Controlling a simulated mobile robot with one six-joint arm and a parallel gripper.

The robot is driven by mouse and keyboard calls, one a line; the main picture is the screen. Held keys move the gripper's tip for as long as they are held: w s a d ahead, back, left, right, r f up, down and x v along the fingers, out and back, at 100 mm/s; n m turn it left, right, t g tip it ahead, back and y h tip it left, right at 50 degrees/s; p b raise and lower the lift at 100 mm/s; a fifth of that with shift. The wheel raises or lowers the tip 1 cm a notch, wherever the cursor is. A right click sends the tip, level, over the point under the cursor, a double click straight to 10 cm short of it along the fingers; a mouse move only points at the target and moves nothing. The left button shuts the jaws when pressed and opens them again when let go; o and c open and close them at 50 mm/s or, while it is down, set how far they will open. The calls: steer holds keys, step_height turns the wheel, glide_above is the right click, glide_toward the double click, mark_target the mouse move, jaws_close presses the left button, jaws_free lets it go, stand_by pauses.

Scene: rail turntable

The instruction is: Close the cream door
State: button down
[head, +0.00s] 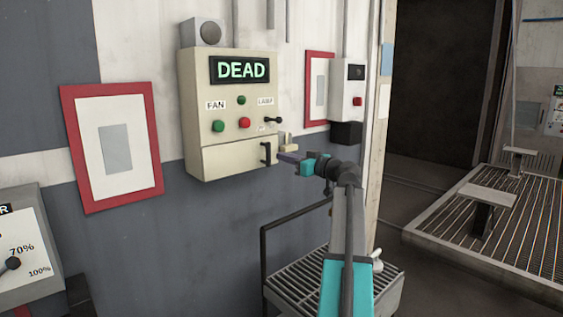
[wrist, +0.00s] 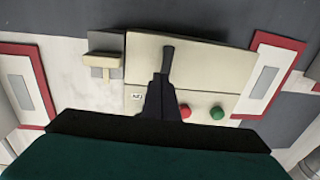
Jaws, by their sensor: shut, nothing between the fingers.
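The cream door (head: 230,157) is the lower panel of a cream control box on the wall. It looks nearly flush with the box front; I cannot tell whether a small gap remains. A black handle (head: 265,153) stands at its right end. In the wrist view the door (wrist: 210,58) is at the top, with its handle (wrist: 168,58) near the middle. My gripper (head: 284,157) is shut and empty, just right of the handle in the head view. In the wrist view the dark fingers (wrist: 160,84) overlap the handle's near end; contact is unclear.
The box's "DEAD" display (head: 240,69), red button (head: 244,122) and black lever (head: 273,120) are above the door. A cream T-shaped knob (wrist: 103,62) sits beside the box. A grated cart (head: 290,288) stands below; a grated platform (head: 500,230) is at right.

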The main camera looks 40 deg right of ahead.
steer(key=s+d+b, duration=0.1)
steer(key=s+b, duration=0.1)
steer(key=s, duration=0.9)
steer(key=shift+d+f+b, duration=0.15)
steer(key=shift+d+b, duration=0.05)
steer(key=shift+b, duration=0.2)
